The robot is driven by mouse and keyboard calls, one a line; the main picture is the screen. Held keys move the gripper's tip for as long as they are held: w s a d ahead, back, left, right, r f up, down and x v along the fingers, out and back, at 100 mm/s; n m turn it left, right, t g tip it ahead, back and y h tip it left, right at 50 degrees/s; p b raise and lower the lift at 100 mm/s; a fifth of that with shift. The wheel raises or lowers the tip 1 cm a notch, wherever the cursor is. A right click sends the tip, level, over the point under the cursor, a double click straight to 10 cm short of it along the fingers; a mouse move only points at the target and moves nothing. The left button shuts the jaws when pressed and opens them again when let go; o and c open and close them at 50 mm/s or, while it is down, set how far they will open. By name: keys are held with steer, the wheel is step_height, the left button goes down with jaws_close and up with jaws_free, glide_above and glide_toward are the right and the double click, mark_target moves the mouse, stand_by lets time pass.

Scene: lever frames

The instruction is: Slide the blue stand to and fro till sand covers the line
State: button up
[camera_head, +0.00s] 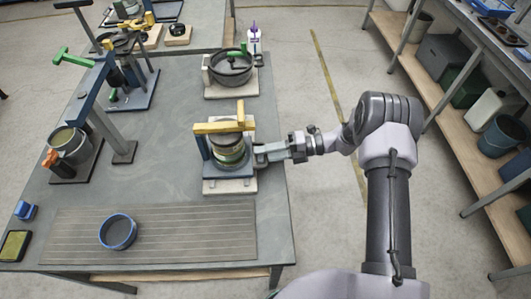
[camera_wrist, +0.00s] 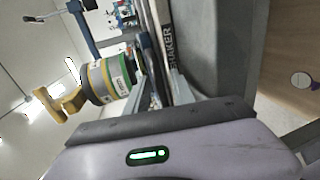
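The blue stand (camera_head: 229,167) sits on a pale base (camera_head: 230,186) near the table's right edge. It carries a stack of round sieves (camera_head: 229,146) under a yellow crossbar (camera_head: 223,127). In the wrist view the banded stack (camera_wrist: 108,78) and yellow bar (camera_wrist: 67,102) appear sideways, beside a plate lettered SHAKER (camera_wrist: 168,35). My gripper (camera_head: 262,154) is at the stand's right side. In the wrist view its fingers (camera_wrist: 162,85) are apart, with the plate edges at and beyond the gap; I cannot tell whether they touch. Sand and the line cannot be made out.
A ribbed mat (camera_head: 180,240) with a blue-rimmed sieve (camera_head: 118,232) lies in front. A dark pot on a board (camera_head: 231,67) stands behind. A blue lever frame (camera_head: 95,95) and a bucket (camera_head: 70,146) are at left. The tabletop between (camera_head: 155,165) is clear.

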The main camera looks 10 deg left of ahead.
jaws_close()
stand_by(1.2)
